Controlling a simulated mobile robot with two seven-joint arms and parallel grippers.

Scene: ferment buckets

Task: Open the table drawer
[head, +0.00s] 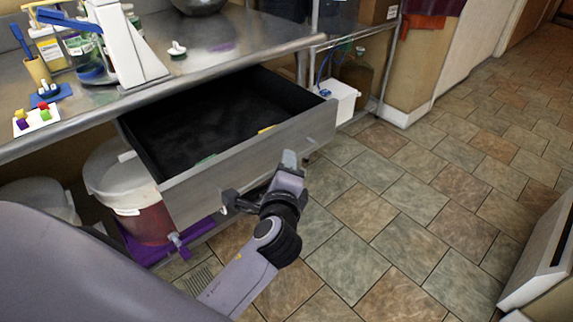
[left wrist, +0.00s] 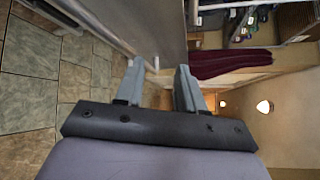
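The table drawer (head: 245,160) is pulled far out from under the steel table (head: 215,48) in the head view. Its dark inside shows, with small yellow and green things near the front panel. My left gripper (head: 259,182) is at the outer side of the drawer's grey front. Its two fingers stand apart. In the left wrist view the left gripper (left wrist: 160,76) shows spread fingers, with the drawer front (left wrist: 158,28) beyond them. A small pale piece, perhaps of the handle, shows between the fingertips; I cannot tell whether they touch it. My right gripper is not in view.
A white bucket (head: 115,180) with reddish contents stands under the table, left of the drawer. A white box (head: 340,98) is on a rack right of the drawer. The tiled floor (head: 400,200) to the right is clear. A pale unit (head: 540,255) stands at the right edge.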

